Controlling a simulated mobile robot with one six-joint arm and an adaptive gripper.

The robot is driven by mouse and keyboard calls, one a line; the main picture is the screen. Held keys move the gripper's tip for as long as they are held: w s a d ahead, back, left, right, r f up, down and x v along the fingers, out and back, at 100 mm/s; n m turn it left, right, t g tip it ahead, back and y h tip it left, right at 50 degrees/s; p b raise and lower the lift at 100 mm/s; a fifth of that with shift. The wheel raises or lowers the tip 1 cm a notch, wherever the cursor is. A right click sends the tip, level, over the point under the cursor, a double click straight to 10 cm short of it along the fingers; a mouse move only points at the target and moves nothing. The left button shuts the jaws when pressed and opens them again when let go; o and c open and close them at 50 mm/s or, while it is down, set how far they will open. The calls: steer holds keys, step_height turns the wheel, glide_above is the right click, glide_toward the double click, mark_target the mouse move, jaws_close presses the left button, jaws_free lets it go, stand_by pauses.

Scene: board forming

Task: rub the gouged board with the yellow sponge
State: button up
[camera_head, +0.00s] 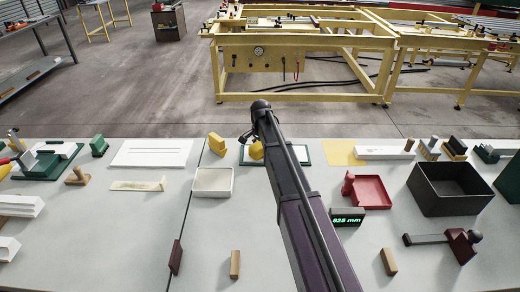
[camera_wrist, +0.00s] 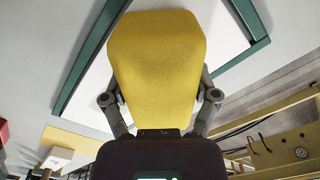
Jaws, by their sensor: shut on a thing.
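My gripper (camera_wrist: 160,105) is shut on the yellow sponge (camera_wrist: 157,62), which fills the middle of the wrist view. In the head view the sponge (camera_head: 256,150) shows partly behind my arm, at the far side of the table. A white board in a green frame (camera_head: 303,154) lies beneath or just behind it; its white face (camera_wrist: 222,28) and green frame (camera_wrist: 88,62) show around the sponge in the wrist view. I cannot tell whether the sponge touches it. A cream board (camera_head: 138,186) with uneven marks lies at left. Gouges are too small to make out on either board.
Another yellow block (camera_head: 217,144) stands left of the sponge, behind a white tray (camera_head: 212,182). A long white panel (camera_head: 151,153) lies farther left. A red tray (camera_head: 370,190), a display block (camera_head: 347,217) and a black bin (camera_head: 450,190) stand at right.

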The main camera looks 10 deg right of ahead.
steer(key=shift+s+d+f, duration=0.1)
steer(key=shift+s+d, duration=0.1)
steer(key=shift+d, duration=0.8)
steer(key=shift+s+d, duration=0.2)
steer(key=shift+d, duration=0.8)
steer(key=shift+d, duration=0.15)
steer(key=shift+s+d, duration=0.15)
steer(key=shift+d, duration=0.8)
steer(key=shift+s+d, duration=0.15)
steer(key=shift+d, duration=0.75)
steer(key=shift+r+p, duration=3.05)
steer(key=shift+r, duration=0.05)
